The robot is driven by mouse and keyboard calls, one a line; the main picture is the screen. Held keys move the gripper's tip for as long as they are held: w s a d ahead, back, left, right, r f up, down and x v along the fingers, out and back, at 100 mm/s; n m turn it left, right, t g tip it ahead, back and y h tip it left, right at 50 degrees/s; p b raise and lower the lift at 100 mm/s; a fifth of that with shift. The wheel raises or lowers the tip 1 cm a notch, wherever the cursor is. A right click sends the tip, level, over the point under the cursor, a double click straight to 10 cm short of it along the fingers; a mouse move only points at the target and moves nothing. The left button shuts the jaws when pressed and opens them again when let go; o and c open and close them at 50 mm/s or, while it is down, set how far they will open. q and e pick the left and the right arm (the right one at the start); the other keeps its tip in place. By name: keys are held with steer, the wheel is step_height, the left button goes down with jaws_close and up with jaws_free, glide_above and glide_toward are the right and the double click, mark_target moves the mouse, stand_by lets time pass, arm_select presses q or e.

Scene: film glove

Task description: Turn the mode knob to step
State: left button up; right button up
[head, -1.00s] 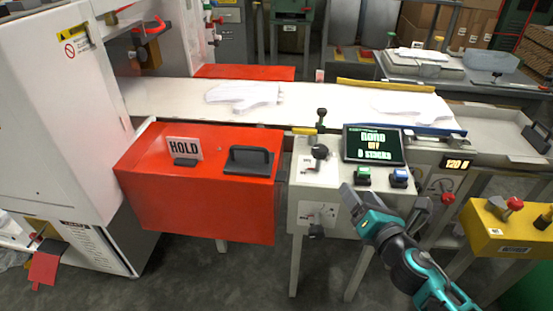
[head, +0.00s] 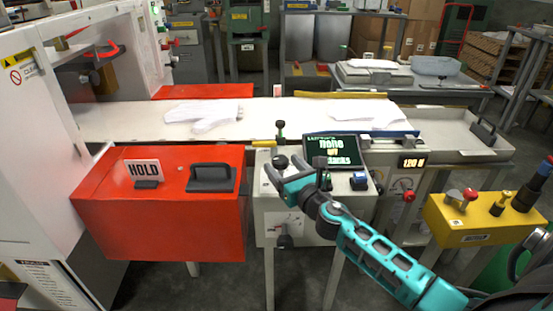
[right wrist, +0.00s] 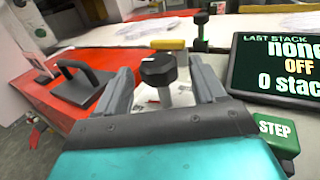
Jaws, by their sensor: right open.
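A black round knob (head: 281,161) with a pale mark stands on a metal post on the white control box (head: 262,200). In the right wrist view the knob (right wrist: 158,68) shows between the two grey fingers of my right gripper (right wrist: 160,84). The fingers are open and appear apart from it. In the head view my right gripper (head: 286,172) is just in front of the knob. My left gripper is not in view.
A green button marked STEP (right wrist: 277,130) and a dark display (head: 335,150) lie right of the knob. A red box (head: 165,215) with a HOLD sign (head: 143,169) and black handle (head: 211,178) stands left.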

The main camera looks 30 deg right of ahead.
mark_target(284, 160)
steer(key=shift+w+d, duration=0.15)
steer(key=shift+w, duration=1.95)
steer(key=shift+c, duration=0.5)
steer(key=c, duration=0.9)
steer(key=shift+m+h, duration=0.4)
steer(key=shift+h, duration=0.1)
steer(key=m+g+h, duration=0.1)
steer(key=h, duration=0.1)
steer(key=m+g+h, duration=0.1)
steer(key=m+h, duration=0.1)
steer(key=h, duration=0.1)
steer(key=m+g+h, duration=0.1)
steer(key=m+h, duration=0.1)
steer(key=shift+s+d+h, duration=0.15)
steer(key=shift+d+h, duration=0.2)
steer(key=shift+h, duration=0.05)
steer(key=m+g+h, duration=0.3)
steer(key=m+g, duration=0.1)
steer(key=m+g+h, duration=0.2)
steer(key=shift+s+d+g+h+b, duration=0.3)
steer(key=shift+s+d+g+b, duration=0.1)
steer(key=shift+g, duration=0.3)
